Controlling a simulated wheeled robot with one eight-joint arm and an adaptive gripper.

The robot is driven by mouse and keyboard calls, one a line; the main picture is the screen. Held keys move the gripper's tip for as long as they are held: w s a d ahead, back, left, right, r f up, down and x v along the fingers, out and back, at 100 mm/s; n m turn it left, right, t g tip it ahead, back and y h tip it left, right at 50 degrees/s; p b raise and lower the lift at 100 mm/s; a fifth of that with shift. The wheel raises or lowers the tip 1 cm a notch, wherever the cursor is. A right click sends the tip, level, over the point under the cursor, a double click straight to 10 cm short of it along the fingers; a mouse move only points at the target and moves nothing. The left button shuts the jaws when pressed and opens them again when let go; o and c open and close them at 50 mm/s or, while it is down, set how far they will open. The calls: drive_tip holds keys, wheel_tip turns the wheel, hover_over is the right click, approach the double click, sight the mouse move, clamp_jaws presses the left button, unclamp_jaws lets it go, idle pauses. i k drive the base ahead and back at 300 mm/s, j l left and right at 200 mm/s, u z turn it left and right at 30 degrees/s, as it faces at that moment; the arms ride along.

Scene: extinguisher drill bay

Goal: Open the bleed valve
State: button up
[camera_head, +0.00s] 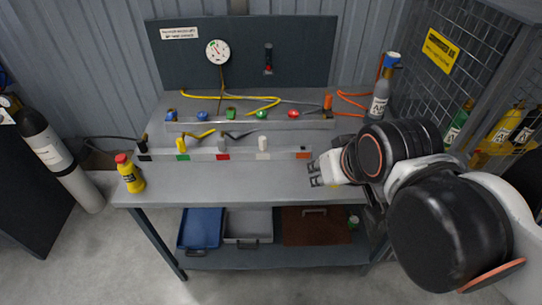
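A rear grey rail (250,125) on the bench carries several coloured knobs: blue (171,115), blue (202,115), green (231,114), green (261,114) and red (293,114). An orange upright part (327,102) stands at its right end. A front rail (200,154) carries a yellow lever (198,136), a dark lever (238,136) and other small fittings above coloured labels. I cannot tell which one is the bleed valve. My gripper (315,174) appears as a small dark shape over the bench, right of the front rail. Its finger opening is too small to read.
A yellow bottle with a red cap (130,175) stands at the bench's left end. A grey cylinder (381,96) stands at the back right, by a mesh cage (440,70). A round gauge (218,52) hangs on the back panel. The bench's front strip is clear left of my gripper.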

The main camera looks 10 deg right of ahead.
sight(293, 113)
drive_tip(key=i+l, duration=0.2)
drive_tip(key=l, duration=0.15)
drive_tip(key=i+l, duration=0.15)
drive_tip(key=l, duration=0.2)
drive_tip(key=i+l, duration=0.2)
drive_tip(key=l, duration=0.2)
